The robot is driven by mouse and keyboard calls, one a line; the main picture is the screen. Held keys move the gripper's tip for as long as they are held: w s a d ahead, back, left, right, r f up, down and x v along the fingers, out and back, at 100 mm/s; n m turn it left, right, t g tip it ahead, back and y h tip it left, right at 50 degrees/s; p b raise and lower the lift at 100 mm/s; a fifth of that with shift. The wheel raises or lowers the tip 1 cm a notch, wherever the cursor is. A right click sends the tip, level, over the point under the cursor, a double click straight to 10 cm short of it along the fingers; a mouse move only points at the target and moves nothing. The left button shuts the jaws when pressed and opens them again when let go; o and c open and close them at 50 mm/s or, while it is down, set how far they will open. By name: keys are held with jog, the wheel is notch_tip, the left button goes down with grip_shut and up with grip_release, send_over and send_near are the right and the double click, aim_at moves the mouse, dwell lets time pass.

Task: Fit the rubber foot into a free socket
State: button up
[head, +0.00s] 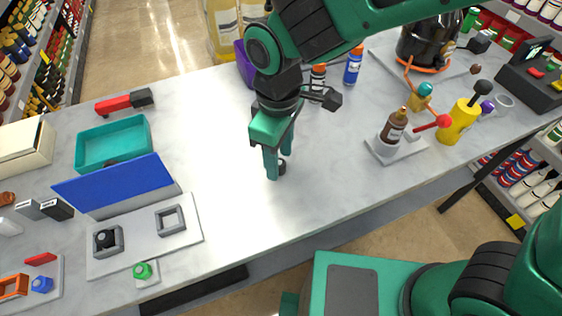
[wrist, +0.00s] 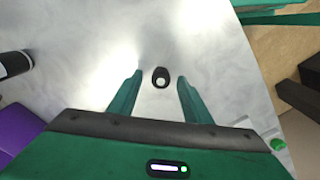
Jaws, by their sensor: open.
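The rubber foot (wrist: 160,77) is a small black piece with a pale round top. In the wrist view it lies on the table between and just beyond the fingertips. In the head view the foot (head: 282,168) is partly hidden by my gripper (head: 276,166). My gripper points down, and in the wrist view its fingers (wrist: 158,90) are open on either side of the foot, not touching it. A grey plate (head: 140,246) at left bears two square sockets. The left socket (head: 108,241) holds a black piece; the right socket (head: 171,220) is empty.
A blue panel (head: 115,186) stands upright behind the plate, with a teal tray (head: 113,141) beyond it. A green button (head: 142,271) is in front. A dark bottle (head: 391,131) and a yellow pump (head: 458,122) stand at right. The table between gripper and plate is clear.

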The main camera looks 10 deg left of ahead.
jog(key=c, duration=1.1)
grip_shut()
jog(key=shift+r, duration=0.15)
